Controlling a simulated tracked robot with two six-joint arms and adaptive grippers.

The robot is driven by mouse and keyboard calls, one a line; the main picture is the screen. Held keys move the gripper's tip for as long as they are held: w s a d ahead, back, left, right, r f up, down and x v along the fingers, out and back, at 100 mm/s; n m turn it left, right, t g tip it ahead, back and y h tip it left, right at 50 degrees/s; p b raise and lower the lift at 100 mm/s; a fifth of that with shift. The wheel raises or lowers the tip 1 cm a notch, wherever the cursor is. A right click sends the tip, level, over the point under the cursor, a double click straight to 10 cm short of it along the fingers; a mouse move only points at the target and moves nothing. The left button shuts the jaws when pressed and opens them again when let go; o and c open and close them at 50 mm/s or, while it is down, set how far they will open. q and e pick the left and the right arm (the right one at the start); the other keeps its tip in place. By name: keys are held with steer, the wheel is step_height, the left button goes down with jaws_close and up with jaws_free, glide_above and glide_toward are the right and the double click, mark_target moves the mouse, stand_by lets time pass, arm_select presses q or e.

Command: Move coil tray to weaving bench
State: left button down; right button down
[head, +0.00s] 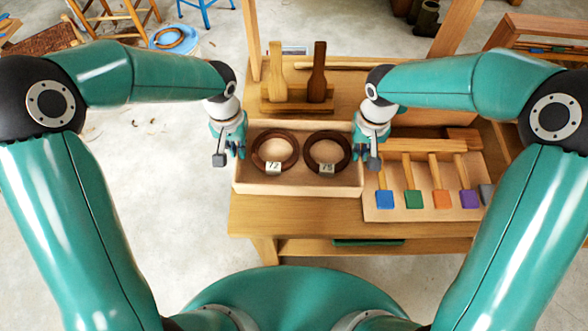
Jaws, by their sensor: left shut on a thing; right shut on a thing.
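The coil tray (298,187) is a light wooden box. It holds two dark brown coils side by side, a left coil (262,163) with a tag that seems to read 12 and a right coil (341,163) tagged 15 or similar. The tray is at the front of a wooden bench (300,215); I cannot tell whether it touches the top. My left gripper (236,152) is shut on the tray's left end wall. My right gripper (364,156) is shut on its right end wall. The gripped wall parts are mostly hidden.
A rack (290,107) with two upright wooden paddles stands behind the tray. A board (400,212) with several coloured-tipped tools lies close to the right. A wooden post (252,40) rises at the back left.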

mark_target(241, 160)
arm_select(q)
steer(key=shift+f, duration=0.15)
arm_select(e)
steer(key=shift+f, duration=0.1)
